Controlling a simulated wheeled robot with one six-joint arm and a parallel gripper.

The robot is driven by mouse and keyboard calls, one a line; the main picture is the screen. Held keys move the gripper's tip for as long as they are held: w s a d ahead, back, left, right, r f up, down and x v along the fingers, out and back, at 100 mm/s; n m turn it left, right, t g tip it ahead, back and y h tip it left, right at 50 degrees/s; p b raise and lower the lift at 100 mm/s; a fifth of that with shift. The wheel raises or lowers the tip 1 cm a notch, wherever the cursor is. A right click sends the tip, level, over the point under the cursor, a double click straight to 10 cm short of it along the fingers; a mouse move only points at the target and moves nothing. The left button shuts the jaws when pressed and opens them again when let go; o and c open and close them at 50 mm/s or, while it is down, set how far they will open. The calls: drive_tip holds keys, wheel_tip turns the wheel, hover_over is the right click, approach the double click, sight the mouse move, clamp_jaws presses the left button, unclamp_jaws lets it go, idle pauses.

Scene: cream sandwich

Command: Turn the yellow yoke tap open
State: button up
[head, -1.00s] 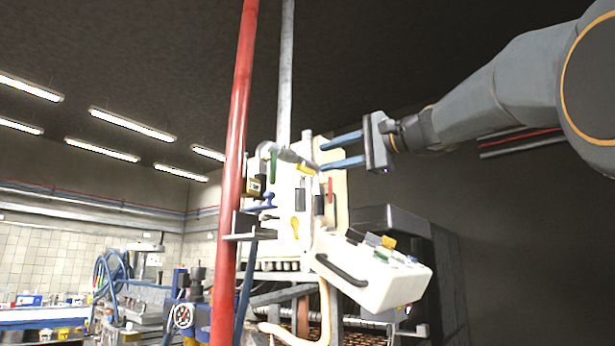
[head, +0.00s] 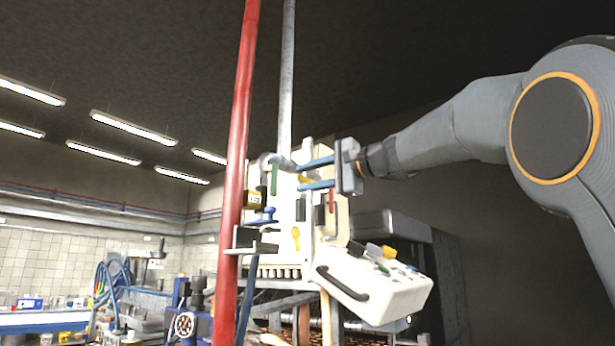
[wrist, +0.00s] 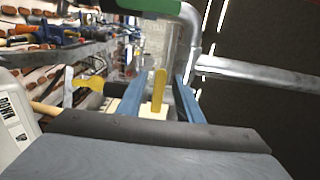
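The yellow yoke tap shows as a yellow handle (wrist: 159,92) in the wrist view, below a grey pipe bend. It stands between the two blue fingers of my gripper (wrist: 159,78), with a gap visible on each side. In the head view the yellow handle (head: 306,180) is a small strip partly hidden by the fingers. My gripper (head: 301,177) reaches in from the right and is open around the handle. Whether a finger touches it cannot be told.
A green handle (head: 273,179) hangs close to the left on the pipework. A red pipe (head: 237,150) and a grey pipe (head: 286,80) rise nearby. A white control box (head: 375,285) sits below. Another yellow handle (head: 295,238) is lower on the panel.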

clamp_jaws()
